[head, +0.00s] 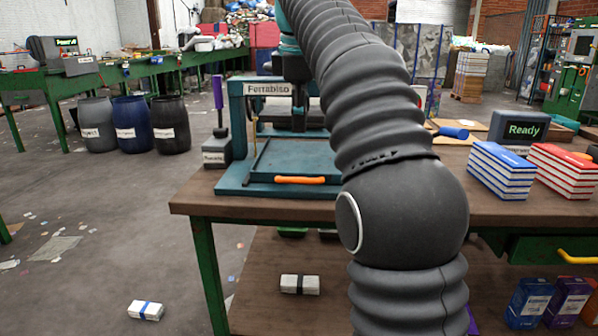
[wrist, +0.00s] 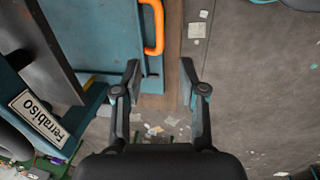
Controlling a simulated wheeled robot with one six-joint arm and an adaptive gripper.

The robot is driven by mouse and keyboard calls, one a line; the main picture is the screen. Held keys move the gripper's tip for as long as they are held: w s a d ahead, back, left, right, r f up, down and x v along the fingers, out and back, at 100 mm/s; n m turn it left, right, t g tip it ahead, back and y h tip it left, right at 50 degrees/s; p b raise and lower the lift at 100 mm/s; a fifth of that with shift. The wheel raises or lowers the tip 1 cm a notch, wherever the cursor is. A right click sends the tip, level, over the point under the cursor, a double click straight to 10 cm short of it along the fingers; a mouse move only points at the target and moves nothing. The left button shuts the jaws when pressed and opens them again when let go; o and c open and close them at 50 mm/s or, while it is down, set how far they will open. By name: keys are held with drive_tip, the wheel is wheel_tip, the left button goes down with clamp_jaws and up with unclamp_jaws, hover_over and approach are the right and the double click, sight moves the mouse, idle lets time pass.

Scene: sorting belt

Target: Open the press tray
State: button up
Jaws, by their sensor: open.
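The press (head: 270,105) is a teal frame labelled "Ferrabiso" on the wooden table. Its press tray (head: 290,160) is a flat teal tray with an orange handle (head: 300,180) along its front edge. In the wrist view the tray (wrist: 107,30) and the orange handle (wrist: 153,30) are at the top, left of centre. My gripper (wrist: 157,75) is open and empty in the wrist view, its fingers below the handle in the picture and apart from it. In the head view my grey arm crosses the middle and hides the press's right side; my gripper is not visible there.
The wooden table (head: 195,192) also bears blue (head: 502,170) and red (head: 562,170) stacks and a "Ready" screen (head: 518,128). A purple-handled lever (head: 218,95) stands left of the press. A white bundle (head: 146,310) lies on the floor. The floor before the table's left end is mostly clear.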

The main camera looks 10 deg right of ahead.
sight(301, 179)
drive_tip(key=f, duration=0.4)
drive_tip(key=w+f, duration=0.1)
drive_tip(key=f, duration=0.4)
drive_tip(key=w+f+b, duration=0.1)
drive_tip(key=f, duration=0.3)
drive_tip(key=shift+w+d+f, duration=0.25)
drive_tip(key=shift+d, duration=0.1)
clamp_jaws()
